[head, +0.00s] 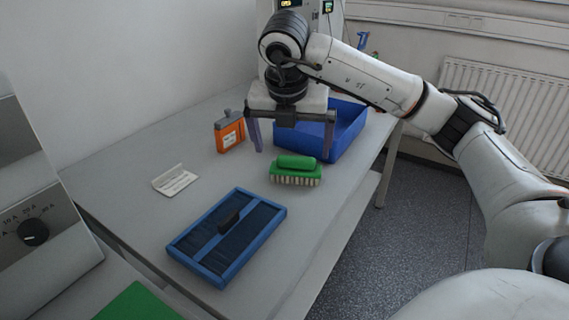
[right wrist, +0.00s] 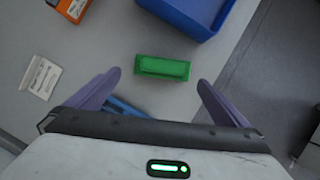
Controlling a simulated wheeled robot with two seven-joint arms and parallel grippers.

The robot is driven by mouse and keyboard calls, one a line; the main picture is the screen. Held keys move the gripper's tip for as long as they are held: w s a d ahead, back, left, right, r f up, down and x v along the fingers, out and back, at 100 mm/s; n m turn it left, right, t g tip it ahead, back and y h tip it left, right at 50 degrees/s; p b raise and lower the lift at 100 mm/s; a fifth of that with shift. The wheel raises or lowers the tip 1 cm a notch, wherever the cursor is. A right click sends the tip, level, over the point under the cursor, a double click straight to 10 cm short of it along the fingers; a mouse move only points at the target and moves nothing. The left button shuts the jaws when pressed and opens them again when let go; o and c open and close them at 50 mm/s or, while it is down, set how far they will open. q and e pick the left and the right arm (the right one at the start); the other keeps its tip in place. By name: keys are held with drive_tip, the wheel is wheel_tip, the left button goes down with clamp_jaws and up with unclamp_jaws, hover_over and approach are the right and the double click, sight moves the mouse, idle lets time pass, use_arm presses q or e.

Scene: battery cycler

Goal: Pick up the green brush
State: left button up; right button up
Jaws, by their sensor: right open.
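My left gripper is not in view.
A blue bin (head: 345,130) stands just behind the brush. A blue tray (head: 277,222) with dark compartments lies in front. The table's right edge is near the brush.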

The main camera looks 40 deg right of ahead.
sight(296, 159)
drive_tip(key=shift+d+f, duration=0.25)
drive_tip(key=shift+f, duration=0.35)
drive_tip(key=shift+d+f, duration=0.2)
drive_tip(key=shift+f, duration=0.35)
drive_tip(key=x, duration=0.4)
drive_tip(key=shift+w+d+f, duration=0.2)
drive_tip(key=shift+d+f, duration=0.05)
drive_tip(key=shift+d, duration=0.2)
drive_tip(key=shift+w+d+f, duration=0.1)
drive_tip(key=shift+w+f, duration=0.05)
drive_tip(key=shift+f, duration=0.3)
drive_tip(key=c, duration=1)
